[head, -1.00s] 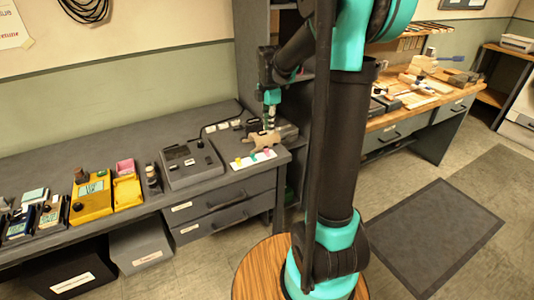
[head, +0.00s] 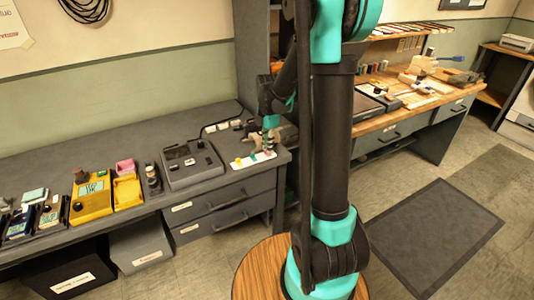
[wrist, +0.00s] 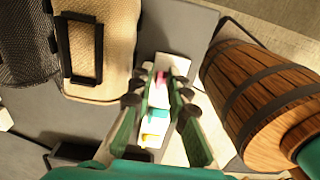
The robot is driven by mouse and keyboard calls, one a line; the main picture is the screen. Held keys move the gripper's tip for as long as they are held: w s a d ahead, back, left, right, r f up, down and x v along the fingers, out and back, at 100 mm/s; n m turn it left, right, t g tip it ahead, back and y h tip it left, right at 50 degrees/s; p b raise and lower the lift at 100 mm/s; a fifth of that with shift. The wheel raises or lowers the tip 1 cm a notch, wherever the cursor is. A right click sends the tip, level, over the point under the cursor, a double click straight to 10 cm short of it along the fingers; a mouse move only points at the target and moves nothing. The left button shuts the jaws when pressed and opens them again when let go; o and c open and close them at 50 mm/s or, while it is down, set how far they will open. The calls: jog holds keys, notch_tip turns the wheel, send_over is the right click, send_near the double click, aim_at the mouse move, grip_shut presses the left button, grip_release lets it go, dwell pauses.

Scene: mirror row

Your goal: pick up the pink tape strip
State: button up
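The pink tape strip (wrist: 160,82) lies on a white card on the grey bench top. In the wrist view it shows between the two fingers of my gripper (wrist: 160,73), close to the tips. My gripper is open, with no object held between its fingers. In the head view my gripper (head: 269,150) is low over the right end of the white card (head: 252,162) and largely hides the pink strip there. Whether the fingertips touch the card cannot be told.
A dark grey device (head: 190,160) stands left of the card. Yellow boxes (head: 91,195) stand further left. The bench's front edge and drawers (head: 222,197) are just below the card. In the wrist view, a tan block (wrist: 105,35) with a black frame fills the upper left.

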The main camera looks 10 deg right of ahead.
jog(key=shift+c, duration=0.4)
grip_shut()
jog(key=shift+r, duration=0.15)
